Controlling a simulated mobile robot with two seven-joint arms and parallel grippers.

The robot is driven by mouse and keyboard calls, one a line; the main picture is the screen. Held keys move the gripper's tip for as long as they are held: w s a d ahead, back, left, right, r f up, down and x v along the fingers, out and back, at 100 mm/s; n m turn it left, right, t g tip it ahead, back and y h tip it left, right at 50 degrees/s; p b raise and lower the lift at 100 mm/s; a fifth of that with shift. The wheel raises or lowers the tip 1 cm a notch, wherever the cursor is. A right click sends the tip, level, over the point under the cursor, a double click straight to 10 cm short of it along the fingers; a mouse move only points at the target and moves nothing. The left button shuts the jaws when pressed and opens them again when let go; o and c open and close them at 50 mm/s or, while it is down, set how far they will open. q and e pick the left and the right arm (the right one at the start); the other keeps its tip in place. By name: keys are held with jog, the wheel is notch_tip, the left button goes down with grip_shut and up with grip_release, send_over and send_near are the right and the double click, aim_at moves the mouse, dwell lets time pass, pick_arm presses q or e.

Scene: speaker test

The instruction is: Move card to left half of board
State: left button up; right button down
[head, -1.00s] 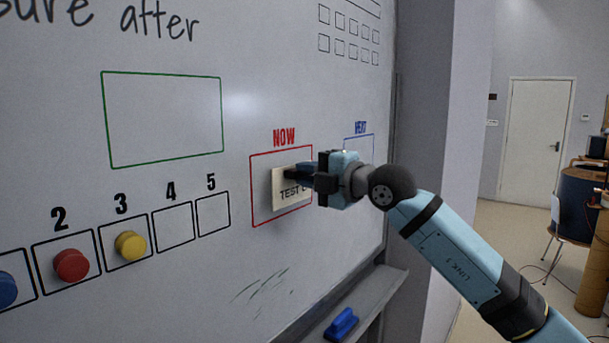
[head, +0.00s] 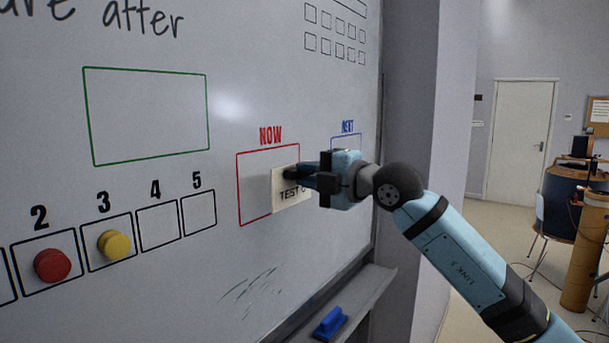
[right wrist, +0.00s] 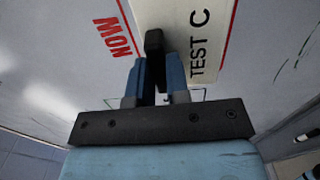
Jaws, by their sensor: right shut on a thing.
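The card (head: 281,197) is cream with "TEST C" in black. It is upright against the whiteboard (head: 225,40) and overlaps the right side of the red NOW box (head: 239,207). My right gripper (head: 299,174) is shut on the black piece at the card's face, coming from the right. In the right wrist view the black piece (right wrist: 154,42) sits between the blue fingers, with the card (right wrist: 207,25) behind. I cannot tell whether the card touches the board. My left gripper is not in view.
A green empty box (head: 150,118) is drawn at the upper left. Below it are numbered squares with a red magnet (head: 52,266) and a yellow magnet (head: 113,245). A blue NEXT box (head: 346,138) is partly behind my gripper. A blue eraser (head: 330,323) lies on the ledge.

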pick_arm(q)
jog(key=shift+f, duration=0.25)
pick_arm(e)
jog(key=shift+v, duration=1)
